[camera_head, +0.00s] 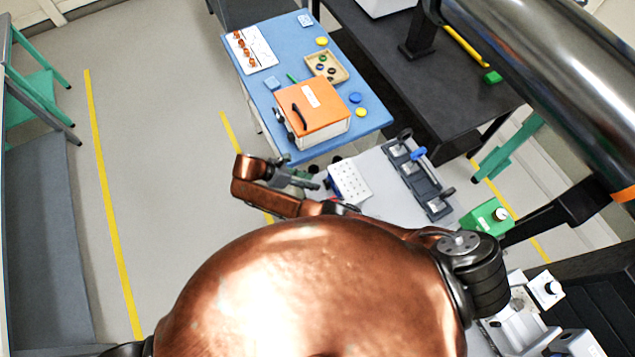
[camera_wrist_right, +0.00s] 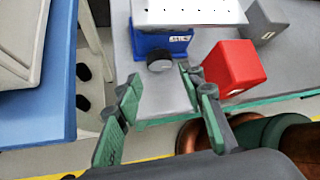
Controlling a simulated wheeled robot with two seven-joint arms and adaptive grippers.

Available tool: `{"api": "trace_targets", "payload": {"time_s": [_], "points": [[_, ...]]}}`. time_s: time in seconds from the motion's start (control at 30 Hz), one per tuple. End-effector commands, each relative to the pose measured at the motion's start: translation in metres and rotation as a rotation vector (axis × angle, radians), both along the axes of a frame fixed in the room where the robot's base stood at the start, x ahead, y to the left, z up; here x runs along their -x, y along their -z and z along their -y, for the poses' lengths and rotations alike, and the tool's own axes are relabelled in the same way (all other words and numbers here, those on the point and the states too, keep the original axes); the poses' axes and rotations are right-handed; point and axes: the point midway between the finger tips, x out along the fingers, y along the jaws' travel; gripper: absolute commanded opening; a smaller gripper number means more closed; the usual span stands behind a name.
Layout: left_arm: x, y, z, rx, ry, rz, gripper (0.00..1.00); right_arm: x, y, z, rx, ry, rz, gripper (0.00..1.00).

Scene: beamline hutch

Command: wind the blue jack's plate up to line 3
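The blue jack (camera_wrist_right: 160,42) stands on a grey bench top in the right wrist view, with a white label on its front. Its white perforated plate (camera_wrist_right: 190,12) sits above the blue body; the plate also shows in the head view (camera_head: 349,182). A dark round knob (camera_wrist_right: 160,61) sticks out of the jack's front. My right gripper (camera_wrist_right: 158,84) is open, its green-padded fingers apart, with the knob beyond the fingertips and slightly above them in the picture. Nothing is between the fingers. In the head view my right gripper (camera_head: 308,183) is beside the plate. No line scale is readable. My left gripper is not in view.
A red block (camera_wrist_right: 235,66) stands close right of the gripper, with a grey block (camera_wrist_right: 270,22) behind it. A blue table (camera_head: 375,115) carries an orange-lidded box (camera_head: 318,104). A dark rack (camera_head: 420,180) and a green box (camera_head: 485,217) stand right of the plate.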

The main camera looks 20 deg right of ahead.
Motion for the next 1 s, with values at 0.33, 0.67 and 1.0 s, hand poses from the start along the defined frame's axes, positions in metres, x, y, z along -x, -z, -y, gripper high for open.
{"api": "trace_targets", "payload": {"time_s": [0.33,0.67,1.0], "points": [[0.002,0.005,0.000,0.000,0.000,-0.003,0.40,0.006,0.035,0.041,-0.002,0.007,0.000,0.36],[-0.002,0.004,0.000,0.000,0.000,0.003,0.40,0.007,0.043,0.048,-0.004,0.003,0.001,0.36],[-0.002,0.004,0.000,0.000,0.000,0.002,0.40,0.006,0.043,0.048,-0.002,0.003,0.000,0.20]]}}
